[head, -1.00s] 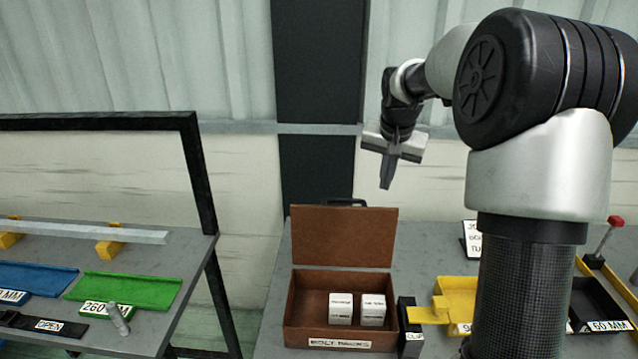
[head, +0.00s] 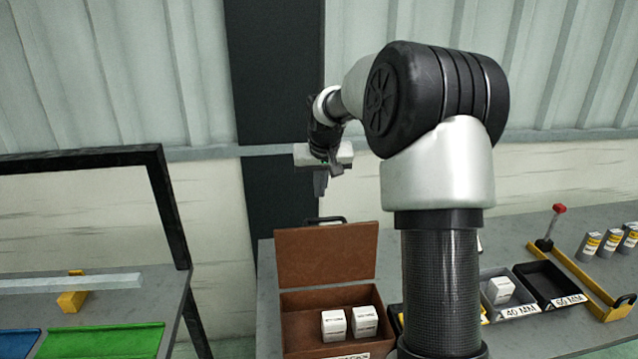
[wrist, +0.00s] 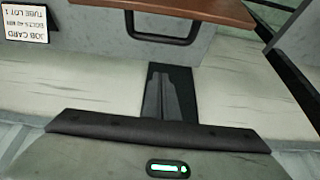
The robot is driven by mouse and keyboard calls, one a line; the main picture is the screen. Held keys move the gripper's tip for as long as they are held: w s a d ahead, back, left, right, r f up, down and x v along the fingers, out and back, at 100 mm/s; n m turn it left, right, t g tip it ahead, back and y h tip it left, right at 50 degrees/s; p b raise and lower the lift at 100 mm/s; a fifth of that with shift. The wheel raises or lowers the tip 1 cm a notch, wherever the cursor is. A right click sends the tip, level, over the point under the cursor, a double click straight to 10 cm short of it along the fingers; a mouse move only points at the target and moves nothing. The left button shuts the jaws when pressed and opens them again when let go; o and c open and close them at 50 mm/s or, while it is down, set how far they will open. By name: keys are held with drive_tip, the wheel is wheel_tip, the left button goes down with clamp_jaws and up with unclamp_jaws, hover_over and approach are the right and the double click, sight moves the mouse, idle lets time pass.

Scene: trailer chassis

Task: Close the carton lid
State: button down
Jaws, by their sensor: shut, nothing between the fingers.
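The brown carton (head: 297,323) stands on the grey table in the head view, with two white boxes (head: 349,323) inside. Its brown lid (head: 327,255) stands upright at the back, open. A dark handle shows above the lid's top edge, and the wrist view shows the handle (wrist: 162,42) below the lid (wrist: 200,11). My gripper (head: 320,192) is above and behind the lid, apart from it, with its fingers pointing down. In the wrist view my gripper (wrist: 162,85) has its fingers together and empty.
To the right are a grey bin (head: 508,306) with a white box, a black bin (head: 546,283), a yellow frame (head: 578,285) and several grey cylinders. A left table holds a green tray (head: 105,343). A job card (wrist: 24,22) shows in the wrist view. The wall is behind.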

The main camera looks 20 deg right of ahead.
drive_tip(key=f, duration=0.1)
drive_tip(key=s+f, duration=0.1)
drive_tip(key=f, duration=0.1)
drive_tip(key=f+p, duration=0.1)
drive_tip(key=f, duration=0.1)
drive_tip(key=shift+s+a+f, duration=0.15)
drive_tip(key=shift+s+a, duration=0.05)
drive_tip(key=shift+s, duration=0.15)
drive_tip(key=shift+b, duration=0.3)
